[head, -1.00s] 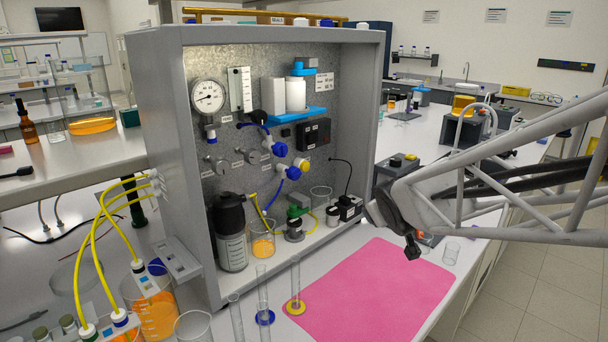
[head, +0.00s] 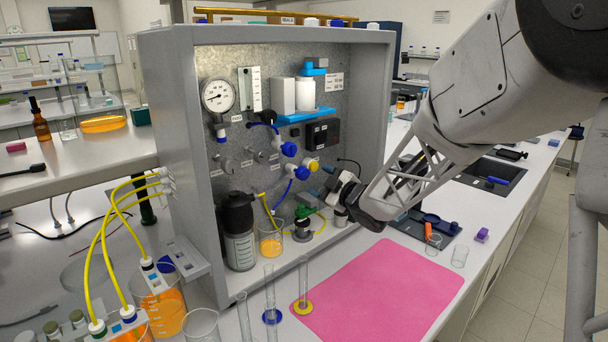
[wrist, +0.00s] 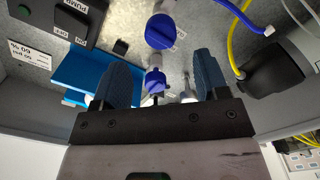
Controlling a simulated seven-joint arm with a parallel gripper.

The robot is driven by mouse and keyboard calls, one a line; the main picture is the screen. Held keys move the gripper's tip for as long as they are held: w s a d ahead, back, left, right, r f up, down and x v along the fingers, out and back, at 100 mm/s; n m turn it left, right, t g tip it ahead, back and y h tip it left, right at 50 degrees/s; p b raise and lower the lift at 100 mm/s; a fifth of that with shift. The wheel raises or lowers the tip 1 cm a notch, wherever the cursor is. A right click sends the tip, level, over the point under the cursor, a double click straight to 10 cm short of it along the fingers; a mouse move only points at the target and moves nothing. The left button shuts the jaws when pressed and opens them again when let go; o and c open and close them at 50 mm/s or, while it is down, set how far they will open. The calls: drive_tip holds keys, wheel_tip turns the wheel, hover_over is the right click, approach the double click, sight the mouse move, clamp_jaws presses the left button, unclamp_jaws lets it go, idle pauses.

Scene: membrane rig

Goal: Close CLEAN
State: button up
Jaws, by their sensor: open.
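I cannot read a CLEAN label in either view, so I cannot tell which valve bears it. On the rig panel, the head view shows an upper blue valve knob (head: 289,149), a lower blue valve knob (head: 302,172) and a yellow knob (head: 311,164). Two grey knobs (head: 223,165) (head: 260,156) sit further left. My gripper (head: 322,180) is open in front of the panel's lower right. In the wrist view my gripper (wrist: 163,80) has its fingers spread, with a blue knob (wrist: 157,82) showing between them and another blue knob (wrist: 160,31) beyond. Contact cannot be told.
The grey cabinet wall (head: 374,110) stands right of the panel. A blue shelf (head: 306,115) and black switch box (head: 316,133) are above the knobs. Beakers and a dark bottle (head: 238,230) stand below. The pink mat (head: 380,290) in front is clear.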

sight(306, 175)
drive_tip(key=shift+w+a, duration=0.15)
drive_tip(key=shift+a, duration=0.05)
idle(0.4)
drive_tip(key=shift+x, duration=3.75)
drive_tip(key=c, duration=0.9)
